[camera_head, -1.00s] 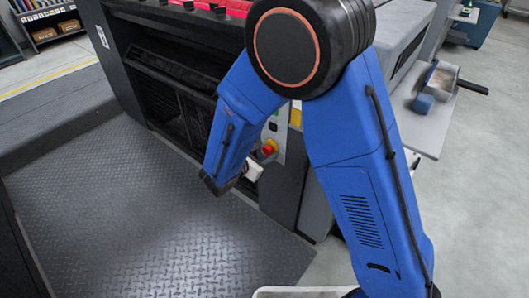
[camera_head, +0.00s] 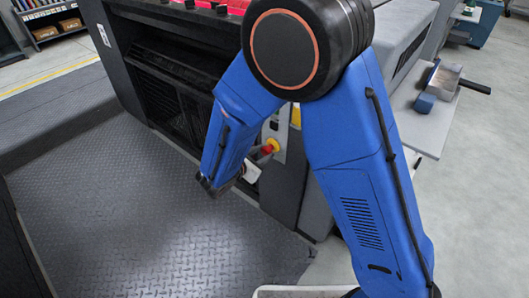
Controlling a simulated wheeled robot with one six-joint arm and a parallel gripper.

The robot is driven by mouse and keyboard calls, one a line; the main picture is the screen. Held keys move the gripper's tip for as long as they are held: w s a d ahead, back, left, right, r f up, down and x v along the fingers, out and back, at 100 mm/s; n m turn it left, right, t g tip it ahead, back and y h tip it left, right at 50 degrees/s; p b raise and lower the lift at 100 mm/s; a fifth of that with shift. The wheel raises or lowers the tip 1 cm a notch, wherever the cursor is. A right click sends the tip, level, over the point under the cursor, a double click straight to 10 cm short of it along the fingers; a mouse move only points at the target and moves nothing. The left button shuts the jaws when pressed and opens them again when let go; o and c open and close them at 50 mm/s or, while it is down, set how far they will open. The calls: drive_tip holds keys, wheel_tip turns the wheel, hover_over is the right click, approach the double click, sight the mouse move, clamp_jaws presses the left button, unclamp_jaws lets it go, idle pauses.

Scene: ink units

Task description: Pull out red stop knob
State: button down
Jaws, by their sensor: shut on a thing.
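The red stop knob (camera_head: 267,149) shows as a small red piece with yellow beside it, on the grey control panel (camera_head: 281,130) of the dark machine. My blue arm reaches down in front of the machine, and its forearm covers part of the panel's surroundings. My gripper (camera_head: 252,170) shows only as a pale part just below and left of the knob. It is shut on the red stop knob. The fingertips and their exact contact with the knob are too small and partly hidden to make out.
The dark machine (camera_head: 150,75) fills the back, with red parts along its top. A ribbed metal floor plate (camera_head: 130,215) lies clear in front. At right, a grey side table (camera_head: 420,125) bears a blue block (camera_head: 425,103) and a metal scoop-like tool (camera_head: 446,78).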

drive_tip(key=c, duration=1.3)
unclamp_jaws()
drive_tip(key=shift+s+a, duration=0.1)
drive_tip(key=shift+s, duration=0.05)
drive_tip(key=shift+o, duration=0.2)
drive_tip(key=v, duration=1.7)
drive_tip(key=shift+s, duration=0.2)
drive_tip(key=d+r+m+g, duration=0.4)
drive_tip(key=d+m, duration=0.2)
drive_tip(key=d, duration=0.7)
drive_tip(key=d+r+m+g, duration=0.4)
drive_tip(key=d+m, duration=0.2)
drive_tip(key=d, duration=0.7)
drive_tip(key=s+d+r+m+y, duration=0.2)
drive_tip(key=s+d+m+y, duration=0.1)
drive_tip(key=s+d+m, duration=0.3)
drive_tip(key=s+d+r+m+t+y, duration=0.1)
drive_tip(key=s+d+r+m+y, duration=0.2)
drive_tip(key=s+d+m, duration=0.4)
drive_tip(key=shift+s+d+r+m+y, duration=0.25)
drive_tip(key=shift+s+d+m+y, duration=0.1)
drive_tip(key=shift+s+m+y, duration=0.45)
